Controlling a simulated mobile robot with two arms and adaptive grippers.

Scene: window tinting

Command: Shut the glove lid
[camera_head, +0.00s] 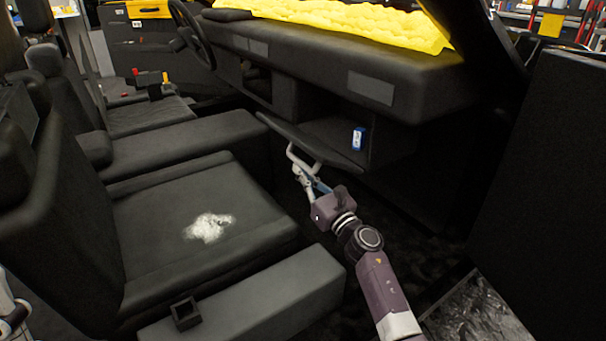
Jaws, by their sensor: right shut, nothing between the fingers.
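The glove lid (318,145) is a dark panel hanging open, sloping out below the glove compartment (335,126) in the dashboard. A small blue and white box (358,139) stands inside the open compartment. My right gripper (298,160) is shut and empty. It is just under the lid's outer edge, at or very near its underside; I cannot tell whether they touch. A grey part of what looks like my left gripper (10,314) shows at the lower left edge, mostly cut off.
The passenger seat (150,225) has a white patch (208,227) on its cushion. A yellow cover (350,20) lies along the top of the dashboard (300,52). The open door (540,180) stands at the right. The dark footwell below the lid is open space.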

